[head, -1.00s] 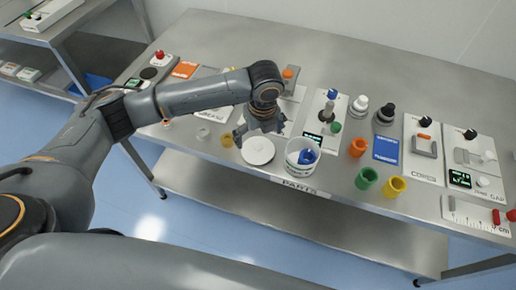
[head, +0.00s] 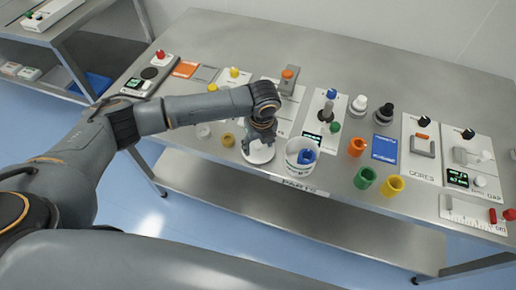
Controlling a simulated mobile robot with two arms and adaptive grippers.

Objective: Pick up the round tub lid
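The round tub lid (head: 259,154) is a white disc lying on the steel table near its front edge. Whether the fingers touch the lid cannot be seen. My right gripper is not in view.
Orange (head: 356,147), green (head: 365,178) and yellow (head: 391,186) cups stand right of the tub. Several panels with knobs line the table (head: 420,80). The back of the table is clear.

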